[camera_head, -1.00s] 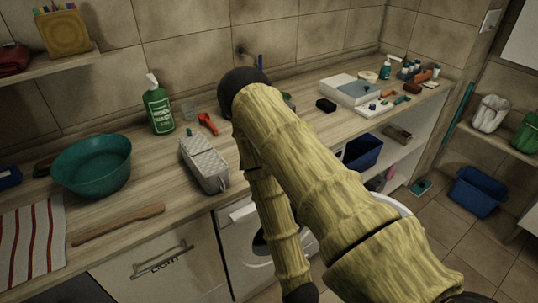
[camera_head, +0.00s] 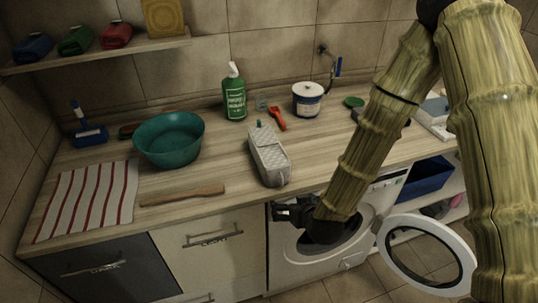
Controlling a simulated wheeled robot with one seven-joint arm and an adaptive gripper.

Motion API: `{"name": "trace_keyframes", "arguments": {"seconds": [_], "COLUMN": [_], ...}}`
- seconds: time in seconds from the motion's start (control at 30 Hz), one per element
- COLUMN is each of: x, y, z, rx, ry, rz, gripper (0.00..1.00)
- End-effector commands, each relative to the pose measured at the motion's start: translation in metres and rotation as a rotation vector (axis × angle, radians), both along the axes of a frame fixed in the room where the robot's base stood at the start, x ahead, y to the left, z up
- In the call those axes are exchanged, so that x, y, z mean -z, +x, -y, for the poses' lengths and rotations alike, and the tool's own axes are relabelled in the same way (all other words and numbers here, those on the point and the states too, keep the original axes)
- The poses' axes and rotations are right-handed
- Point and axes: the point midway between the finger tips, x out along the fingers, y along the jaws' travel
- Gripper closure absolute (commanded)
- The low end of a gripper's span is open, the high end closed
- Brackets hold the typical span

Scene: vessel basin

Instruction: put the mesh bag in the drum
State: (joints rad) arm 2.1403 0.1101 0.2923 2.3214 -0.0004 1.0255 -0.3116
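What looks like the mesh bag (camera_head: 268,157) is a pale grey, textured, boxy pouch with a small green piece at its far end. It lies on the counter, its near end close to the front edge. The drum is the dark opening (camera_head: 308,243) of the white washing machine under the counter. Its round door (camera_head: 395,262) stands open to the right. My gripper (camera_head: 284,212) is at the machine's upper front, below the counter edge and below the bag, apart from it. Its dark fingers point left and are too small to read. My arm hides part of the opening.
On the counter (camera_head: 235,180) are a teal basin (camera_head: 168,141), a wooden spatula (camera_head: 183,195), a striped towel (camera_head: 88,200), a green bottle (camera_head: 235,98), a white tub (camera_head: 308,100) and a red-handled tool (camera_head: 277,117). A blue bin (camera_head: 425,177) sits on a shelf right of the machine.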

Motion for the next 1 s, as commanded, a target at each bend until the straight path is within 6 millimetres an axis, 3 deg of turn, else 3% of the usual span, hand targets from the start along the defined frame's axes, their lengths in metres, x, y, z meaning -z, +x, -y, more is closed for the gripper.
{"name": "trace_keyframes", "arguments": {"seconds": [0.03,0.1,0.2,0.3,0.43,0.73,1.0], "x": [-0.031,-0.062,-0.096,-0.115,-0.121,-0.108,-0.101], "y": [0.018,0.037,0.054,0.063,0.072,0.104,0.116], "z": [-0.01,-0.021,-0.032,-0.038,-0.042,-0.052,-0.055], "rx": [-0.01,-0.02,-0.029,-0.034,-0.035,-0.035,-0.034], "ry": [0.007,0.012,0.017,0.019,0.019,0.018,0.019], "rz": [0.066,0.141,0.219,0.261,0.279,0.277,0.277], "gripper": [0.0,0.0,0.0,0.0,0.0,0.0,0.0]}}
